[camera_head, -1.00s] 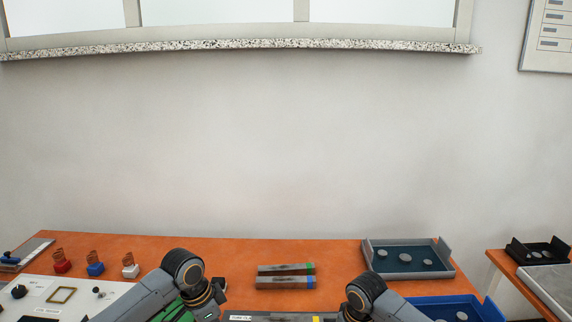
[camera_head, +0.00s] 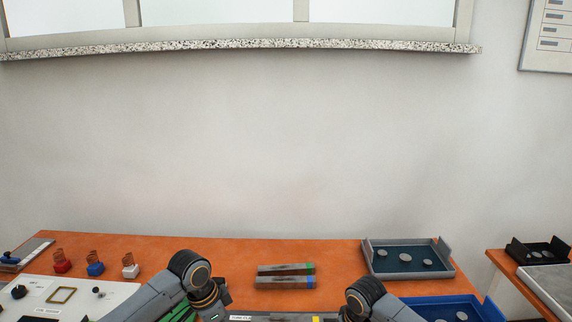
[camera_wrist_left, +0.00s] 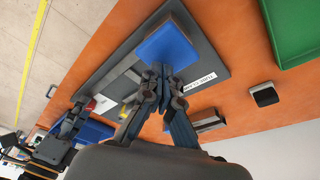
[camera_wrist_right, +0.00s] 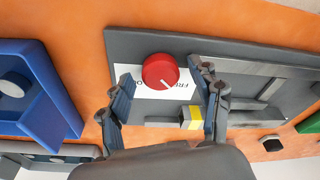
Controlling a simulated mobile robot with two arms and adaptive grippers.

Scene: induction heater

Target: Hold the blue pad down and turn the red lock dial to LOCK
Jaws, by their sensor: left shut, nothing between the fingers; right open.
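The blue pad (camera_wrist_left: 167,47) is a square block on the dark grey panel in the left wrist view. My left gripper (camera_wrist_left: 160,68) is shut and empty, its fingertips at the pad's lower edge; whether they touch it I cannot tell. The red lock dial (camera_wrist_right: 160,70) is round with a white pointer line, on a white label plate (camera_wrist_right: 126,76) in the right wrist view. The label is partly hidden. My right gripper (camera_wrist_right: 168,90) is open, its fingers on either side of the dial and apart from it. In the head view both grippers are out of sight.
A yellow-marked block (camera_wrist_right: 192,118) sits beside the dial, close to my right gripper's finger. A blue tray (camera_wrist_right: 50,90) stands left of the panel in that view. A green tray (camera_wrist_left: 294,30) is near the pad. Bars (camera_head: 285,275) lie on the orange table.

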